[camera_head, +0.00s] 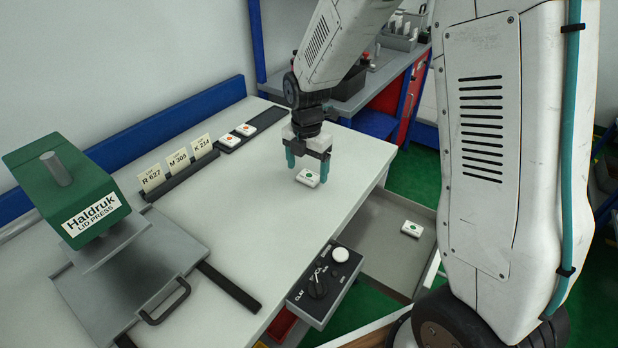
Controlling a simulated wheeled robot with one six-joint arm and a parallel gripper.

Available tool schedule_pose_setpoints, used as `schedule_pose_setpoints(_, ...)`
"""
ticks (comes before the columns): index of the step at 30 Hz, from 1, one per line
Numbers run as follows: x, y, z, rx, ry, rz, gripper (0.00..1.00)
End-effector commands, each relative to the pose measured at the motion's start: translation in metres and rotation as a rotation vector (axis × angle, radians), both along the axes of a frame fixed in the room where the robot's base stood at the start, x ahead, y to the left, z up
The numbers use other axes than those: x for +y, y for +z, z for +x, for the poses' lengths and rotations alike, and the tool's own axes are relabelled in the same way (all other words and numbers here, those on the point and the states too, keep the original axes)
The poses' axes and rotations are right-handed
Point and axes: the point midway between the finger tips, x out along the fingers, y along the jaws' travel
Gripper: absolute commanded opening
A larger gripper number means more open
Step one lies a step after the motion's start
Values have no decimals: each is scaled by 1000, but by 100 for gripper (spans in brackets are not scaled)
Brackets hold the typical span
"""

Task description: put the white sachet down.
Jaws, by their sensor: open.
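A white sachet (308,178) with a green mark lies flat on the pale bench top (255,195), near the bench's right edge. My gripper (307,170) points down right over it. Its two teal fingers are spread apart, one at the left of the sachet and one at its right. I cannot tell whether either finger touches it. The sachet appears to rest on the bench top.
Two similar packs (246,130) lie on a dark strip behind. Label cards (177,161) stand in a holder at left. A green lid press (67,178) stands front left. A control box (325,283) sits at the front edge. An open drawer (385,255) holds another pack (412,229).

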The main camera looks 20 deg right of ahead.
Motion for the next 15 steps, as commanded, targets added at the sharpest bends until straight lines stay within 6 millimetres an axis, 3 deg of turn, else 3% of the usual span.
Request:
schedule_pose_setpoints(4, 0, -19, 0, 1, -1, -1, 80)
schedule_pose_setpoints(12, 0, -23, 0, -1, -1, 0, 80)
schedule_pose_setpoints(13, 0, -23, 0, -1, -1, 0, 77)
schedule_pose_setpoints(15, 0, -23, 0, -1, -1, 0, 58)
